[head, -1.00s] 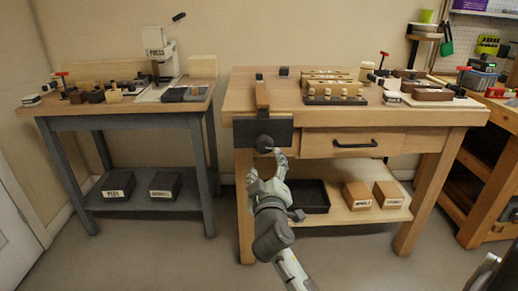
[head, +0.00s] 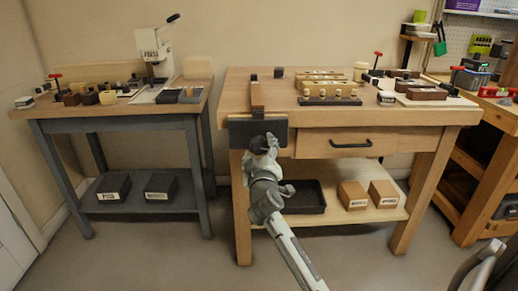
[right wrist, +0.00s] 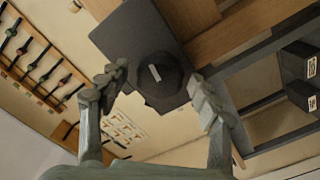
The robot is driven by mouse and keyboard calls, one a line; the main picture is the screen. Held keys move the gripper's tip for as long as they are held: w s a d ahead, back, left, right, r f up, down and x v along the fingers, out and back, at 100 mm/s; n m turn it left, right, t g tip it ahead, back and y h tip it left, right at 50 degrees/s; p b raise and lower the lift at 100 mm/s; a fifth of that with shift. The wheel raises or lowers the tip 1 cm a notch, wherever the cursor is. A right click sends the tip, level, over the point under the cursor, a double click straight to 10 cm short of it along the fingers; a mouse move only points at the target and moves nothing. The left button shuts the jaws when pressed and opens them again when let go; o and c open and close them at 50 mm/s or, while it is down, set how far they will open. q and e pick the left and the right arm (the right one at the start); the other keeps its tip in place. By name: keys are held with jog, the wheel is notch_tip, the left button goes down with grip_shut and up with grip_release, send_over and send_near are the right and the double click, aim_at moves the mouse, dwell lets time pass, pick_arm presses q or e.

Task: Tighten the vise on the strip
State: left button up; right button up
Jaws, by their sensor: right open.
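The vise is a dark plate (head: 244,132) on the front left of the wooden bench. Its round dark knob (right wrist: 160,80) faces me in the right wrist view. A wooden strip (head: 257,97) stands upright behind the plate's top edge, its foot hidden by the plate. My right gripper (head: 264,146) is in front of the plate, partly covering the knob in the head view. In the right wrist view the right gripper (right wrist: 156,84) is open, with one finger on each side of the knob and visible gaps to both. My left gripper is not in view.
A drawer with a black handle (head: 337,143) is right of the vise. Below, a black tray (head: 305,197) and brown boxes (head: 353,195) stand on the shelf. A grey bench (head: 115,121) with a press (head: 157,48) stands to the left. Open floor lies in front.

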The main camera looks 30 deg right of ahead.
jog(key=shift+c, duration=0.3)
jog(key=c, duration=0.9)
jog(key=shift+c, duration=0.2)
jog(key=shift+f+m+b, duration=0.15)
jog(key=shift+m+b, duration=0.3)
jog(key=shift+m, duration=0.05)
jog(key=shift+m+b, duration=0.45)
jog(key=shift+m, duration=0.75)
